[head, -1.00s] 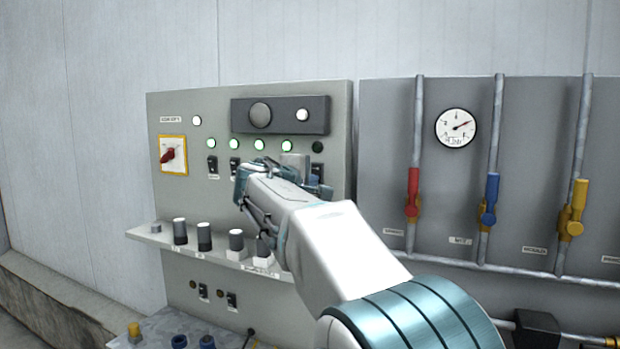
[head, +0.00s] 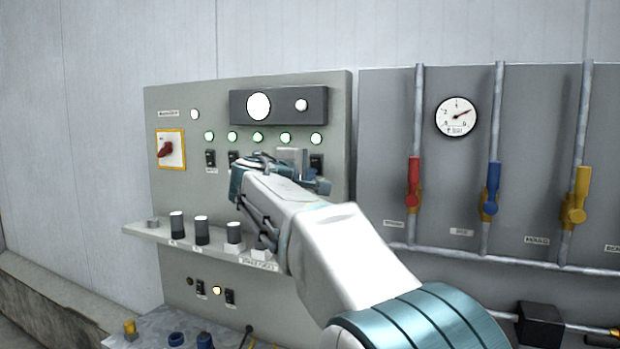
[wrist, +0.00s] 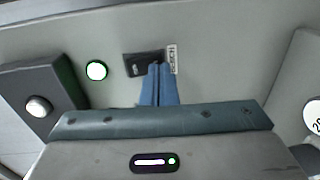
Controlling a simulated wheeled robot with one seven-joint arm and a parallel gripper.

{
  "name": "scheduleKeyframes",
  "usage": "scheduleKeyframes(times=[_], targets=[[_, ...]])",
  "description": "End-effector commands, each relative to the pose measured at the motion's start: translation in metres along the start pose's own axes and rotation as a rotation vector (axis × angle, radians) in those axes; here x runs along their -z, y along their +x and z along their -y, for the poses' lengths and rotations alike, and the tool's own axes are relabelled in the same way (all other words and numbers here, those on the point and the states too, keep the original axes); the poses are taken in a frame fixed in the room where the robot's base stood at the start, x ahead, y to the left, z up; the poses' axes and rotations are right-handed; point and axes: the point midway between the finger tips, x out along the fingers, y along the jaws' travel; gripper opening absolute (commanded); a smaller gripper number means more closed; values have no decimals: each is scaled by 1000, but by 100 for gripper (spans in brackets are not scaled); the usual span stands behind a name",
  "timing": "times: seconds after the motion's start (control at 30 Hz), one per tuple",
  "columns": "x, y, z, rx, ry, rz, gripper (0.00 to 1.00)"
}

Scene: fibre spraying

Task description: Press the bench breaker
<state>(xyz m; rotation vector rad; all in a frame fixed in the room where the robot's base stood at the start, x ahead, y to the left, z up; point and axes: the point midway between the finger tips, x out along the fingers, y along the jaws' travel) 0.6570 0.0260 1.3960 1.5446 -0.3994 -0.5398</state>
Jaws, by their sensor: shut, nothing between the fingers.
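The bench breaker (wrist: 138,64) is a small black rocker on the grey panel in the wrist view, with a small label beside it too blurred to read surely. My gripper (wrist: 157,70) is shut and empty. Its blue fingertips overlap the label-side end of the breaker; I cannot tell whether they touch it. A lit green-rimmed lamp (wrist: 96,70) is by the breaker. In the head view, the rightmost breaker (head: 316,161) shows just above my gripper, under a lit lamp (head: 316,139). My arm hides some neighbouring breakers.
A red rotary switch (head: 166,149) is at left. A shelf (head: 150,232) with several knobs juts out below. Red (head: 413,185), blue (head: 490,188) and yellow (head: 577,195) valve handles stand at right.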

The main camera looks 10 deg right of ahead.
Motion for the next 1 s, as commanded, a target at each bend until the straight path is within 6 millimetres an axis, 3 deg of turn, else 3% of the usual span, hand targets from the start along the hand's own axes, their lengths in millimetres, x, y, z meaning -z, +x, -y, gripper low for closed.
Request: scheduleKeyframes(times=[0.17, 0.3, 0.5, 0.7, 1.0], targets=[[2, -26, 13, -1, 2, 1, 0], [2, -60, 19, -1, 2, 1, 0], [2, -98, 26, -1, 1, 2, 0], [2, -115, 29, -1, 1, 5, 0], [2, -117, 29, -1, 0, 5, 0]])
